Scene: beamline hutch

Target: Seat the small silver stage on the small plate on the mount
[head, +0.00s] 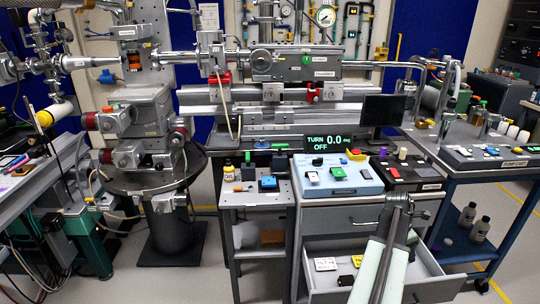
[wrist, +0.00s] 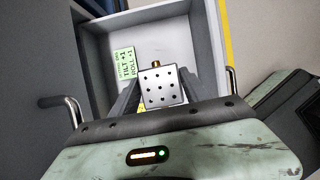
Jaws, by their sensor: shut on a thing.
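The small silver stage (wrist: 160,87) is a square block with a grid of dark holes and a brass knob at its far edge. In the wrist view it sits between the two fingers of my gripper (wrist: 158,92), which is shut on it, above the open drawer. In the head view my gripper (head: 399,203) is over the right part of the drawer, and I cannot make out the stage there. A tall grey mount (head: 150,112) stands on a round dark table at the left. I cannot tell its small plate apart.
A pump cart (head: 490,180) stands at the right, and a small side table (head: 256,200) stands left of the drawers.

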